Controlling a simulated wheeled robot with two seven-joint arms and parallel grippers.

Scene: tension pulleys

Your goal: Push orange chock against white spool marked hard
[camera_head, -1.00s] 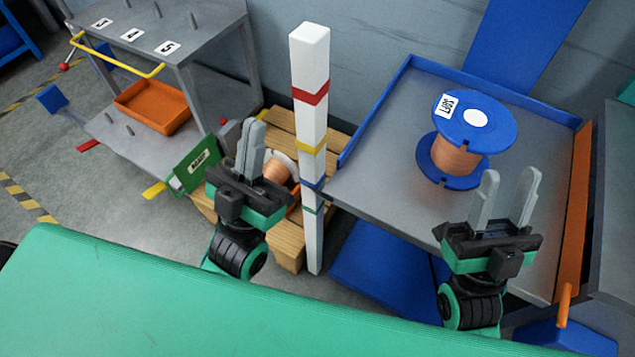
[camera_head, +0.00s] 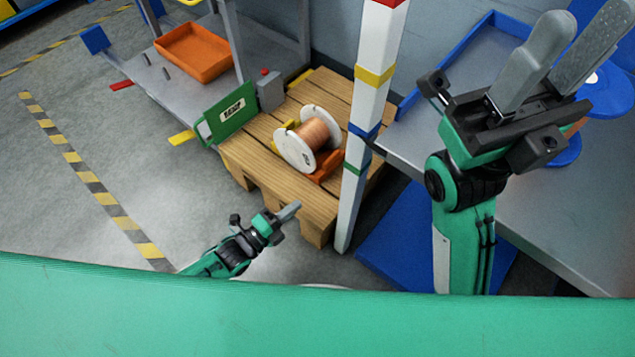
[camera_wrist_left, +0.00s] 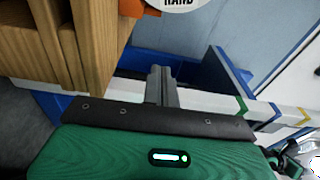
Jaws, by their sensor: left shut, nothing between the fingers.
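The white spool (camera_head: 309,139) wound with copper wire lies on its side on a wooden pallet (camera_head: 262,155). Its flange shows at the top of the left wrist view (camera_wrist_left: 180,3) with the letters HARD. The orange chock (camera_head: 327,166) sits low at the spool's right side, partly hidden by it; I cannot tell whether they touch. An orange piece (camera_wrist_left: 130,8) also shows beside the flange in the left wrist view. My left gripper (camera_head: 293,209) is shut and empty, low before the pallet's front edge, apart from the chock. My right gripper (camera_head: 588,22) is open and empty over the grey table.
A white post (camera_head: 367,125) with coloured bands stands just right of the pallet. A green sign (camera_head: 228,113) and a grey box with a red button (camera_head: 268,90) are at its left. A blue-and-copper spool (camera_head: 600,95) is on the grey table (camera_head: 480,85). Floor at left is open.

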